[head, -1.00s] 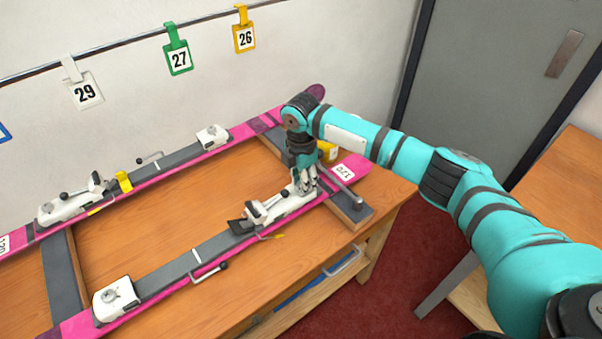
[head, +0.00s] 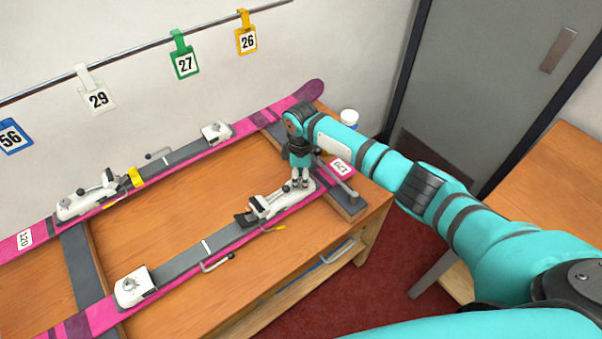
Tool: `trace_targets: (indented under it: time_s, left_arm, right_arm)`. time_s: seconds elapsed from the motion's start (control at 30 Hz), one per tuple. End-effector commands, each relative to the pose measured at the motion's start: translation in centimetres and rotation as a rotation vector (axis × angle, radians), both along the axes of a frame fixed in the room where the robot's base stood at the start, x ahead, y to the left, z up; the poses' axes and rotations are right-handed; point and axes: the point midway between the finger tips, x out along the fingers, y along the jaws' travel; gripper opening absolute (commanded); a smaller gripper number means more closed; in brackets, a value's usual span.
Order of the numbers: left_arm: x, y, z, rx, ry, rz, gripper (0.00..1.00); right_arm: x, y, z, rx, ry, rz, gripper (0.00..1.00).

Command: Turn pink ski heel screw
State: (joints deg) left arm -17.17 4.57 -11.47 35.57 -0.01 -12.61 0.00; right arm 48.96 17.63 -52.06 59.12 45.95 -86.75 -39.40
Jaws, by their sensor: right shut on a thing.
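Two pink skis lie side by side on the bench, each with a white heel piece and a white toe piece. The near pink ski (head: 88,318) carries a heel piece (head: 268,207) near its right end and a toe piece (head: 133,287) at the left. My right gripper (head: 300,184) points down at the right end of this heel piece, its fingers closed there. The heel screw is hidden by the fingers, and its turn cannot be seen. The far pink ski (head: 190,155) has its heel piece (head: 80,205) at the left. My left gripper is out of view.
The skis rest across dark supports (head: 80,262) on the wooden bench (head: 190,205). A small white jar (head: 349,118) stands behind my right arm. Number tags (head: 184,63) hang from a wall rail. Bare wood lies between the skis.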

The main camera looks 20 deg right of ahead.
Motion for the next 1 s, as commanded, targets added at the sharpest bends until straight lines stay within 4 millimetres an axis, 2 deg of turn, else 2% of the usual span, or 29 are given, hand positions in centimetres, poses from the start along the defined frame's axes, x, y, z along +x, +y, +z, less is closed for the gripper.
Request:
trace_targets:
  time_s: [0.57,0.6,0.77,1.0]
  left_arm:
    - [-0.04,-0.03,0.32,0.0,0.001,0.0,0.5]
    - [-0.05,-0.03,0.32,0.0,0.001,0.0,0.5]
    - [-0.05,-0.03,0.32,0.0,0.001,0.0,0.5]
    - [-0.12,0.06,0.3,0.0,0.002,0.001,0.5]
  right_arm:
    - [0.11,0.03,0.12,0.0,-0.003,-0.035,0.0]
    - [0.11,0.03,0.12,0.001,-0.004,-0.035,0.28]
    - [0.09,0.03,0.1,0.0,-0.003,-0.035,0.49]
    - [0.05,0.01,0.05,0.001,-0.001,-0.035,0.5]
